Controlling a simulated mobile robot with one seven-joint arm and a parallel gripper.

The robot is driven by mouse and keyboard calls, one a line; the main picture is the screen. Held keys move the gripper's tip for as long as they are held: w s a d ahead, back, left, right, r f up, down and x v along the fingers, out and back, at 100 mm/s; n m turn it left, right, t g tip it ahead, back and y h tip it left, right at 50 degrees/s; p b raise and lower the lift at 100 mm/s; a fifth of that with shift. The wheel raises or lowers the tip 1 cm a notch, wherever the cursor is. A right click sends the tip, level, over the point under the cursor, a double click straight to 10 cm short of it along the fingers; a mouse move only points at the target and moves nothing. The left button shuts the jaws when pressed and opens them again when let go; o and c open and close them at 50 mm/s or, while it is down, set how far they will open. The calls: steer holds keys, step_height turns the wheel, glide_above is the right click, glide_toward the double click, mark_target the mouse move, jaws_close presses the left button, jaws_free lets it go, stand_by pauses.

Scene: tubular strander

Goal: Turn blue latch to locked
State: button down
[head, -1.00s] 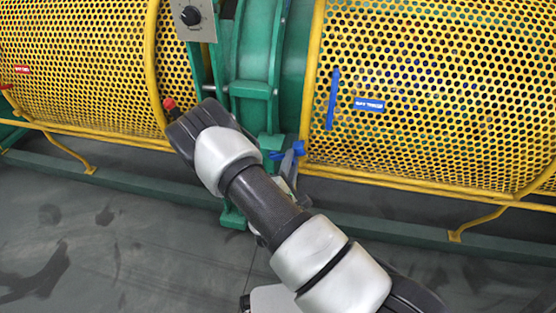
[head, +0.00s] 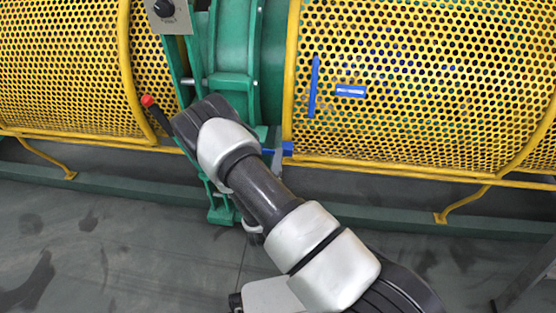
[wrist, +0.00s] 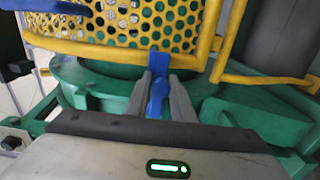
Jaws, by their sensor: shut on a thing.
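The blue latch (wrist: 158,92) stands between the two grey fingers of my gripper (wrist: 160,98) in the wrist view. The fingers are shut on it, and its upper end shows past the fingertips against the yellow frame. In the head view a blue part of the latch (head: 287,148) shows at the lower left corner of the right yellow guard. There my arm hides most of my gripper and some of the latch.
Yellow perforated guards (head: 430,90) stand left and right of a green machine frame (head: 232,85). A blue vertical bar (head: 314,87) and a blue label (head: 350,91) are on the right guard. A red-tipped lever (head: 148,101) is close to my arm. The grey floor in front is clear.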

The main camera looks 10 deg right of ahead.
steer(key=shift+f, duration=0.1)
steer(key=c, duration=1.5)
jaws_free()
steer(key=p+v, duration=0.2)
steer(key=v, duration=1.5)
steer(key=shift+s+a+p, duration=0.1)
steer(key=shift+s+p, duration=0.15)
steer(key=shift+p, duration=0.1)
